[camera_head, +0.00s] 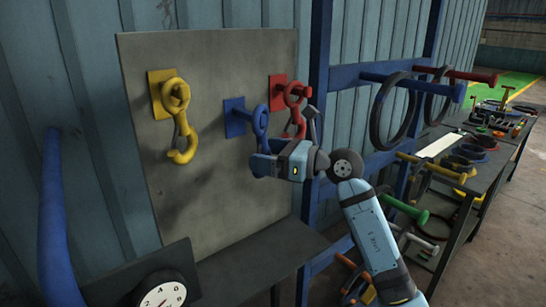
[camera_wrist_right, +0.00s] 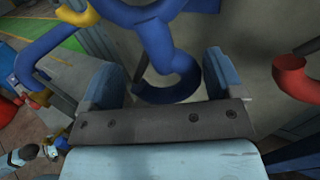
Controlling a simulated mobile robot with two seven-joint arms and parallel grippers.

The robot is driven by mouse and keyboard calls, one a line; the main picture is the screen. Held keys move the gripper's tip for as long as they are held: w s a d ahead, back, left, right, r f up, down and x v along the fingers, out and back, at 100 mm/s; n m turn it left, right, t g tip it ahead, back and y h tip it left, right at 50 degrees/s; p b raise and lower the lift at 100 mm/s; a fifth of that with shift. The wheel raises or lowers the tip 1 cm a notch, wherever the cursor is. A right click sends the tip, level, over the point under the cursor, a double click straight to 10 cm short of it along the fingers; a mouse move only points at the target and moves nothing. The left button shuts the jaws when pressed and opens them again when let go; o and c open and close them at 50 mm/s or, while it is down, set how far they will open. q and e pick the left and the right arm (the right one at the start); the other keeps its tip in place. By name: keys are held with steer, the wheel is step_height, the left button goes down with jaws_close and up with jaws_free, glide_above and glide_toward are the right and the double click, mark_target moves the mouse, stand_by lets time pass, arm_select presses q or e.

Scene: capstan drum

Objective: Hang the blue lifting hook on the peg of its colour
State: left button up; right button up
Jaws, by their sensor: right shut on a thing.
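The blue lifting hook (camera_head: 260,121) is at the blue peg (camera_head: 239,115) on the grey board. Its ring overlaps the peg's end; I cannot tell whether it is around the peg or in front of it. My right gripper (camera_head: 264,161) is shut on the hook's lower part, which my fingers partly hide. In the wrist view, the blue hook (camera_wrist_right: 174,60) passes between the two fingers (camera_wrist_right: 162,88), with its curved end hanging below. My left gripper is not in view.
A yellow hook (camera_head: 182,152) hangs at a yellow peg on the left. A red hook (camera_head: 297,121) hangs at a red peg, close to my right gripper. A blue rack (camera_head: 371,76) with black rings stands to the right. A dark ledge (camera_head: 262,262) runs below the board.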

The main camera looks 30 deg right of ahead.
steer(key=shift+w+a, duration=0.15)
steer(key=shift+w, duration=1)
steer(key=shift+w+a+f+b, duration=0.1)
steer(key=shift+w+f+b, duration=0.3)
steer(key=shift+w, duration=0.4)
steer(key=o, duration=1.1)
steer(key=shift+f, duration=0.15)
steer(key=b+v, duration=0.2)
steer(key=v, duration=1.1)
steer(key=shift+s+d+b, duration=0.2)
steer(key=shift+s+b, duration=0.15)
steer(key=shift+b, duration=0.05)
